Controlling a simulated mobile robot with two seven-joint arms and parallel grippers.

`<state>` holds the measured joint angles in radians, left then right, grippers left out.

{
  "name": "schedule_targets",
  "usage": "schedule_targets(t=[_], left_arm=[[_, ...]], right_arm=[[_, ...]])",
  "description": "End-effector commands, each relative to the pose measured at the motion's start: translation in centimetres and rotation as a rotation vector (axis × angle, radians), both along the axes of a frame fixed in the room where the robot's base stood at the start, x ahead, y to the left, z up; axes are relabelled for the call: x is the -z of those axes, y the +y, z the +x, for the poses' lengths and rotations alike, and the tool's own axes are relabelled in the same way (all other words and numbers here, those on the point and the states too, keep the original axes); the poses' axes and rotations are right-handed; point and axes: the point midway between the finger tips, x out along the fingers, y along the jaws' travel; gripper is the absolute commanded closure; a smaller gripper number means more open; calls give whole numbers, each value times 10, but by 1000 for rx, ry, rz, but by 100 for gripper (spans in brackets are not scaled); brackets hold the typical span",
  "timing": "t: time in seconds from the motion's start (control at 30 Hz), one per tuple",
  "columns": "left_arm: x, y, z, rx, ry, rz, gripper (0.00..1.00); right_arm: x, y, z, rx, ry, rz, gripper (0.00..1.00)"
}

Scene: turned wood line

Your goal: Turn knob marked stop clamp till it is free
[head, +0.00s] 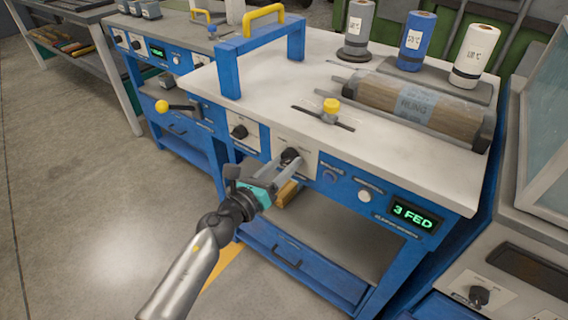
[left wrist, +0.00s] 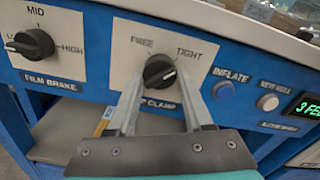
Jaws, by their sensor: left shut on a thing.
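The stop clamp knob (left wrist: 158,70) is black and round, on a white plate marked FREE at upper left and TIGHT at upper right. Its white pointer line lies to the right, on the TIGHT side. In the head view the knob (head: 290,154) sits on the blue front panel of the bench. My left gripper (head: 284,168) reaches up to it from below. In the left wrist view the fingers of my left gripper (left wrist: 158,84) are shut on the knob, one at each side, and partly cover the clamp label. My right gripper is not in view.
The film brake knob (left wrist: 33,43) is to the left. The inflate button (left wrist: 223,91), a white button (left wrist: 267,102) and a display (head: 412,214) reading 3 FED are to the right. A yellow-knobbed lever (head: 162,106) sticks out at the left of the bench.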

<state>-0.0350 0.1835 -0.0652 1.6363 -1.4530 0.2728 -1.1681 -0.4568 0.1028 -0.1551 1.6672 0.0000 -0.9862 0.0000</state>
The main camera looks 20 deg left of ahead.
Motion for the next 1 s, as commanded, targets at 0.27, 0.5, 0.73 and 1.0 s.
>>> schedule_targets(t=[0.27,0.5,0.73,1.0], left_arm=[[0,0,0,0,0,0,91],[0,0,0,0,2,-2,100],[-1,0,0,1,19,-51,100],[-2,-1,0,1,82,-220,100]], right_arm=[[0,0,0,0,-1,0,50],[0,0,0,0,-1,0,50],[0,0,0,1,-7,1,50],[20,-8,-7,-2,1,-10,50]])
